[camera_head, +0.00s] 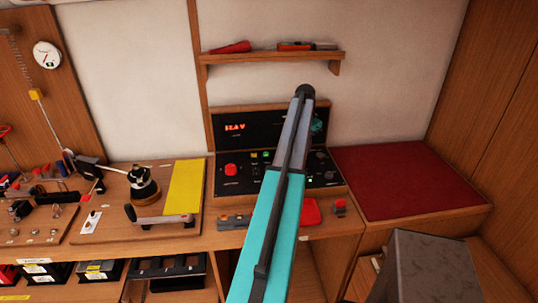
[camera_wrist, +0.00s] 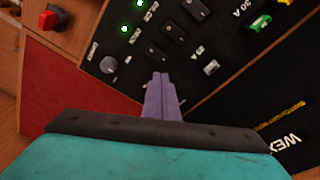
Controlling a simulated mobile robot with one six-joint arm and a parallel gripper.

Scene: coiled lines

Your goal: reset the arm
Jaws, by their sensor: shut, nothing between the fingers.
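My arm (camera_head: 272,230) reaches up from the bottom middle in the head view, in front of the control panel. My gripper (camera_wrist: 160,80) shows in the wrist view as two grey-purple fingers pressed together with nothing between them. It points toward the panel face. The control panel (camera_head: 228,157) has a dark face with red lit characters, a red button (camera_head: 231,170) and small lights. In the wrist view the panel (camera_wrist: 225,75) shows green lights, a grey knob and switches. My arm hides its middle part.
A red mat (camera_head: 400,180) lies right of the panel. A shelf (camera_head: 270,58) with red items hangs above. At left stand a yellow plate (camera_head: 185,187), a black-and-brass device (camera_head: 144,185) and a cluttered board. A grey box (camera_head: 430,268) stands at lower right.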

